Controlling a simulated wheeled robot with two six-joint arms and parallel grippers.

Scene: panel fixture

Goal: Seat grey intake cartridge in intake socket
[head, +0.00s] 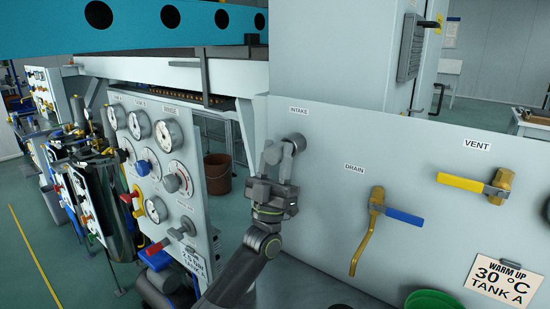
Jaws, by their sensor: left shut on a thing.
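The grey intake cartridge (298,140) shows as a short round grey piece at the panel, just below the INTAKE label (299,111). My left gripper (281,153) reaches up from below and is shut on the cartridge from its left and lower side. The fingers cover part of the cartridge. The intake socket is hidden behind the cartridge and fingers, so I cannot tell whether the cartridge is in it or in front of it. My right gripper is not in view.
To the right, the panel (330,195) carries a drain valve with a blue handle (403,217) and a vent valve with a yellow handle (460,182). A gauge panel (190,140) stands close left of my arm. A green bucket (430,300) is at lower right.

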